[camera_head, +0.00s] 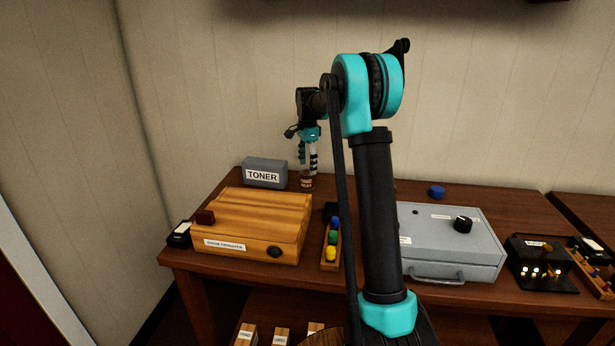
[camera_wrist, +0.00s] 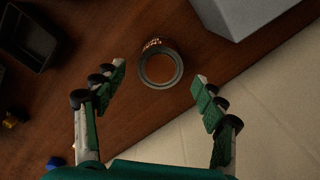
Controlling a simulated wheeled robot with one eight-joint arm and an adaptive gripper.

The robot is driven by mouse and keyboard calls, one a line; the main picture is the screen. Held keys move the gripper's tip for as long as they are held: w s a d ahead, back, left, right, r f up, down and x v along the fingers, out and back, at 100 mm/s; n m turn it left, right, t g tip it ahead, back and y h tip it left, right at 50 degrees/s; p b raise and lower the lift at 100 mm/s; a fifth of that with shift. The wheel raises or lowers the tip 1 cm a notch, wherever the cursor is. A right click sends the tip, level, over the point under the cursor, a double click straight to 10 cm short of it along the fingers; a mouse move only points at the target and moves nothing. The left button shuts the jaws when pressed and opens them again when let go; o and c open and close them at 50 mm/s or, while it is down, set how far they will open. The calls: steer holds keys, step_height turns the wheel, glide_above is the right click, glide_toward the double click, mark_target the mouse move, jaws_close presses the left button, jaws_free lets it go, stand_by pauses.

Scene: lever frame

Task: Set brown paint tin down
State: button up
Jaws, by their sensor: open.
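The brown paint tin (camera_head: 306,184) stands upright on the table, right of the TONER box, in the head view. In the wrist view the tin (camera_wrist: 160,69) shows from above as a dark ring with a brown inside and lettering on its side. My gripper (camera_head: 308,172) hangs over the tin, pointing down. In the wrist view its two fingers (camera_wrist: 160,82) are spread wide, one on each side of the tin, with gaps between them and it. The fingers look empty.
The grey TONER box (camera_head: 264,172) is close on the left. A wooden box (camera_head: 250,225), a rack with coloured knobs (camera_head: 331,240) and a grey metal box (camera_head: 450,240) stand nearer the front. A blue round object (camera_head: 437,191) lies at the back right. The wall is close behind.

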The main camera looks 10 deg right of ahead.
mark_target(307, 172)
steer(key=shift+r, duration=2.7)
